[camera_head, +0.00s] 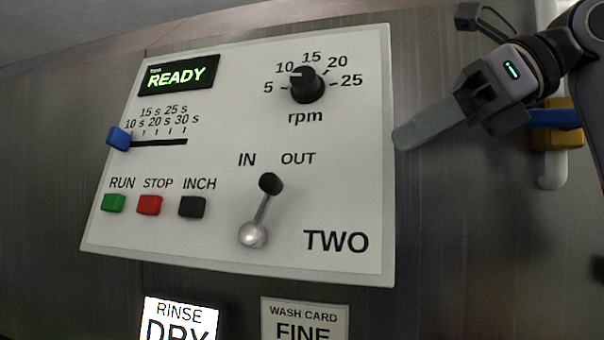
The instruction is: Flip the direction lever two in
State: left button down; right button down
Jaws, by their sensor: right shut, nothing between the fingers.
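The direction lever of panel two (264,205) has a black knob and a silver ball base. It slants up and to the right from its base. Its knob sits below the gap between the IN and OUT labels, and I cannot tell for sure which side it is set to. The white control panel marked TWO (345,200) carries it. My right gripper (402,138) is shut and empty, at the panel's right edge, pointing left. It is well right of the lever and above it. My left gripper is not in view.
The panel also holds a black rpm dial (306,86), a blue slider (118,138), a green READY display (178,76), and RUN (113,203), STOP (149,205) and INCH (192,207) buttons. Signs sit below. A yellow-and-blue pipe fitting (556,120) is behind my right arm.

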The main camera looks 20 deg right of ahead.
send_near(279, 187)
jog(key=f, duration=0.2)
jog(key=w+a+f, duration=0.1)
jog(key=shift+a+f, duration=0.1)
jog(key=shift+f, duration=0.1)
jog(key=w+a, duration=0.2)
jog(key=shift+a+r+p, duration=0.15)
jog(key=shift+a+p, duration=0.15)
jog(key=shift+a, duration=0.05)
jog(key=shift+w+a, duration=0.1)
jog(key=shift+a, duration=0.1)
jog(key=shift+w, duration=0.1)
jog(key=shift+a, duration=0.1)
